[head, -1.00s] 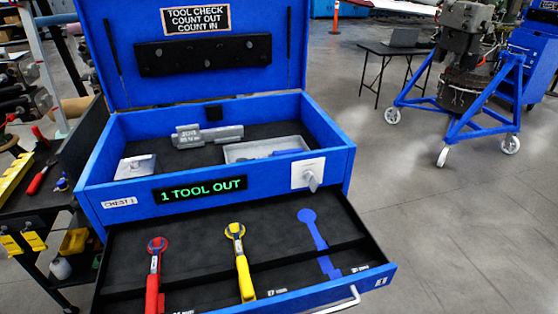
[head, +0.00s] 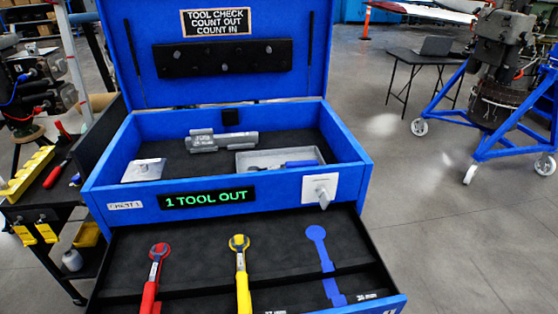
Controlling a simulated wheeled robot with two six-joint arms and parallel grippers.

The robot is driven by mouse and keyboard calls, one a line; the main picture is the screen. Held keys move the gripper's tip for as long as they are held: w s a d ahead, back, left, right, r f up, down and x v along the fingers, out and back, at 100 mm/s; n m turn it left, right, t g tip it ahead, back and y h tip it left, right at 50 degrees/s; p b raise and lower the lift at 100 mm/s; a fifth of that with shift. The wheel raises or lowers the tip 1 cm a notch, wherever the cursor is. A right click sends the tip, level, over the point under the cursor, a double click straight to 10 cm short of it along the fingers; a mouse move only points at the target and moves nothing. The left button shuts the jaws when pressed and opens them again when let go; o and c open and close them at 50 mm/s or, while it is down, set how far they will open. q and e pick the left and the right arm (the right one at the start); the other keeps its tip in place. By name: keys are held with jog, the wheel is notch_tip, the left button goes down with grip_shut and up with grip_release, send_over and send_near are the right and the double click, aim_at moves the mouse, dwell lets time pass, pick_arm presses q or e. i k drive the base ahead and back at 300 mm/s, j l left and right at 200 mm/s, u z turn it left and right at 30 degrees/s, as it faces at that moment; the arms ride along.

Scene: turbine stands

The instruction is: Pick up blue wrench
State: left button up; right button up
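A blue-handled tool (head: 300,163), which looks like the blue wrench, lies in a shallow grey tray (head: 244,168) in the chest's open top compartment. The tray's front wall partly hides it. In the open drawer, a flat blue wrench-shaped mark (head: 325,257) sits at the right with no tool on it. A red wrench (head: 153,280) and a yellow wrench (head: 242,275) lie in the drawer to its left. Neither of my grippers is in view.
The blue chest (head: 110,189) has its lid up and a display (head: 207,198) reading "1 TOOL OUT". A grey block (head: 222,142) and a pale plate (head: 143,170) lie in the top compartment.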

aim_at(288, 165)
jog(key=i+l+u, duration=0.25)
jog(key=l+u, duration=0.15)
jog(key=l, duration=0.2)
jog(key=i+l+u, duration=0.15)
jog(key=l+u, duration=0.2)
jog(key=l, duration=0.25)
jog(key=i+l+u, duration=0.1)
jog(key=l+u, duration=0.3)
jog(key=l, duration=0.3)
jog(key=l+u, duration=0.35)
jog(key=l, duration=0.3)
